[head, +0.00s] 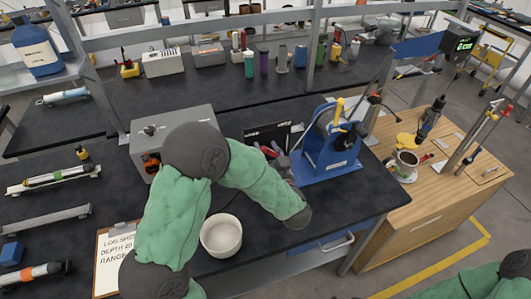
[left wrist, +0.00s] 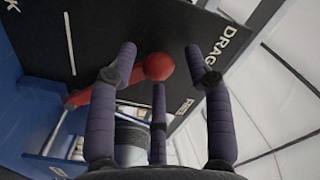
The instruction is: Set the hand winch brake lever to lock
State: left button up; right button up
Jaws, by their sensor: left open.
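The hand winch (head: 330,155) has a blue frame and stands on the black bench at centre right in the head view. Its dark lettered plate (head: 266,135) also shows in the left wrist view (left wrist: 110,20), with "DRAG", "FREE" and a word ending in "K". The red brake lever (left wrist: 95,96) crosses in front of the plate, its round red knob toward the "DRAG" and "FREE" side. My left gripper (left wrist: 158,75) is open, its purple fingers spread around the knob; contact is unclear. In the head view my left gripper (head: 278,163) is partly hidden by my wrist.
A grey box (head: 175,125) stands left of the winch. A white bowl (head: 221,236) and a clipboard (head: 112,250) lie near the front. My right sleeve shows at the lower right.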

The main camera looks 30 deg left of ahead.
pick_arm(q)
jog(key=shift+w+a, duration=0.1)
grip_shut()
jog(key=shift+f, duration=0.2)
dwell(0.6)
jog(key=shift+s+a+f+n+b, duration=0.4)
jog(key=shift+s+f+n+b, duration=0.1)
jog(key=shift+f+n+b, duration=0.6)
jog(key=shift+s+a+f+n+b, duration=0.35)
jog(key=shift+s+f+n+b, duration=0.1)
jog(key=shift+f+n+b, duration=0.7)
jog(key=shift+s+a+f+n+b, duration=0.45)
jog(key=shift+f+n+b, duration=0.5)
jog(key=shift+n, duration=0.3)
jog(key=shift+f, duration=0.1)
